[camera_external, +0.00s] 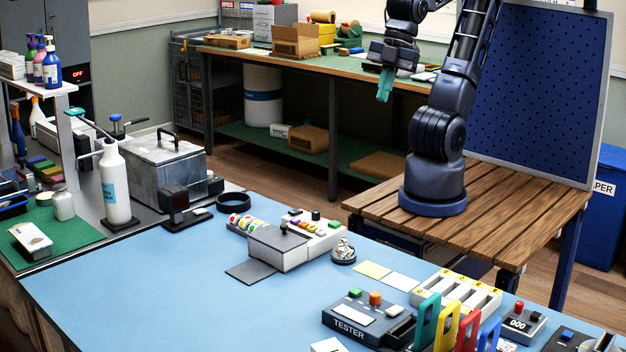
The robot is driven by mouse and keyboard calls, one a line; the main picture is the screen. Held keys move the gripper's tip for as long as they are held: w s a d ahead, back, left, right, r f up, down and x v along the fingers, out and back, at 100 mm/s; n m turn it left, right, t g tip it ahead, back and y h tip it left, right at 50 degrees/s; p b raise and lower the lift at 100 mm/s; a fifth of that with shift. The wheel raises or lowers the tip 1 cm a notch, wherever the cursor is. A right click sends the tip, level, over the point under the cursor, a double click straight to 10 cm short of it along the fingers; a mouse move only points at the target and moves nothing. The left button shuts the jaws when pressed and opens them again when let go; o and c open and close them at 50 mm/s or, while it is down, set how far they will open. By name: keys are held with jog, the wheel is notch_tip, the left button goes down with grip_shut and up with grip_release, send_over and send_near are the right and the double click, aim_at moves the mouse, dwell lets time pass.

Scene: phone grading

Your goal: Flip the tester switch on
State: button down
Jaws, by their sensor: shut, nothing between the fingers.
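The tester (362,318) is a dark grey box labelled TESTER near the front of the blue table. Its top carries a green button (355,293), an orange knob (375,298), a pale panel and a dark slot at the right. I cannot tell which small part is the switch or how it is set. My gripper (385,86) has teal fingers and points down. It is shut and empty, high and far behind the tester, in front of the back workbench in the picture. Nothing touches the tester from my arm.
Coloured upright holders (447,325) stand close at the tester's right. A white slotted tray (455,292) is behind them. A small counter box (522,322) with a red button is further right. A silver bell (344,252) and light box (290,245) stand behind left. The table's left front is clear.

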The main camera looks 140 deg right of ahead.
jog(key=w+a+f+n, duration=0.2)
jog(key=w+a+n, duration=0.2)
jog(key=w+n, duration=0.35)
jog(key=n+g, duration=0.3)
jog(key=n, duration=2.2)
send_over(390, 311)
jog(key=s, duration=0.3)
notch_tip(390, 311, down, 18)
jog(key=shift+w+a+f, duration=0.1)
jog(key=shift+w+f, duration=0.1)
jog(key=shift+w, duration=0.05)
jog(key=f, duration=0.4)
jog(key=w+f, duration=0.1)
jog(key=f, duration=0.8)
jog(key=shift+w+f, duration=0.25)
jog(key=shift+w, duration=0.15)
jog(key=shift+f, duration=0.15)
jog(key=shift+w+f, duration=0.1)
jog(key=shift+w, duration=0.05)
